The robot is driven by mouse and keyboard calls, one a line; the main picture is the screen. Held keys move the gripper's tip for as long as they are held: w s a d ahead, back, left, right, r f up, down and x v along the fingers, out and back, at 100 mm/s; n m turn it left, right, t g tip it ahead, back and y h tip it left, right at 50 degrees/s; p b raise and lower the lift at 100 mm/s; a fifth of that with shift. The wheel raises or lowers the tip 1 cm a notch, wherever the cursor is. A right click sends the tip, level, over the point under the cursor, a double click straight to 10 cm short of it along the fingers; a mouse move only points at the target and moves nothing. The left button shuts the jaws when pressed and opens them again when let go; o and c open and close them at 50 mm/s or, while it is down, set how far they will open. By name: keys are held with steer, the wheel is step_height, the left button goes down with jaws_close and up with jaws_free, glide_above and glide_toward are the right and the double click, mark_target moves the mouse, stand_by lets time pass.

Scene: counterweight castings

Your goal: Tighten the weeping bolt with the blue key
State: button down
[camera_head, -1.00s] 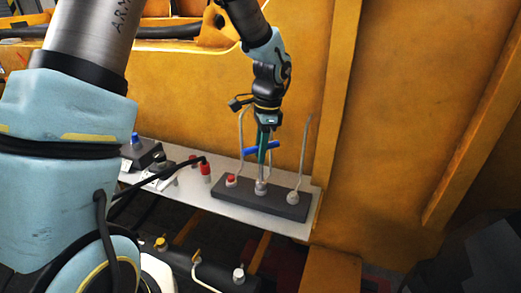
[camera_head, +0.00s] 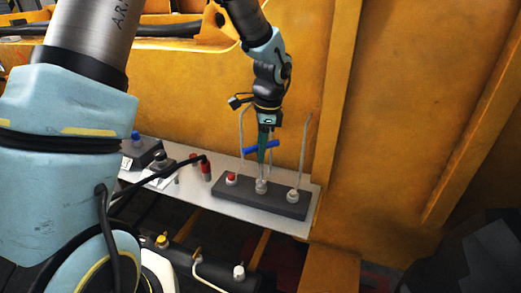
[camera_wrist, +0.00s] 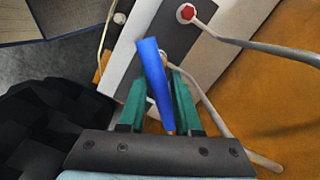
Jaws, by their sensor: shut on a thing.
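The blue key (camera_head: 252,150) has a bright blue crossbar handle, and my gripper (camera_head: 264,153) is shut on it above the dark block (camera_head: 225,190). In the wrist view the blue bar (camera_wrist: 153,75) lies between the teal fingers (camera_wrist: 160,105). The fingers point down at the middle pale bolt fitting (camera_head: 261,187). The key's lower end is at or just above that fitting; I cannot tell whether it is seated. The block also carries a red-topped fitting (camera_head: 231,178) on the left and a pale one (camera_head: 292,195) on the right. No leak is clearly visible.
Thin pipes (camera_head: 306,140) rise behind the block, close around my gripper. The pale shelf (camera_head: 205,199) also holds red connectors (camera_head: 206,170) and a dark box with a blue knob (camera_head: 135,136) on the left. A yellow wall (camera_head: 190,90) stands close behind.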

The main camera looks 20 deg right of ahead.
steer(key=shift+w+d+r, duration=0.1)
steer(key=shift+w+r, duration=0.05)
steer(key=shift+r, duration=2.55)
steer(key=shift+s, duration=0.25)
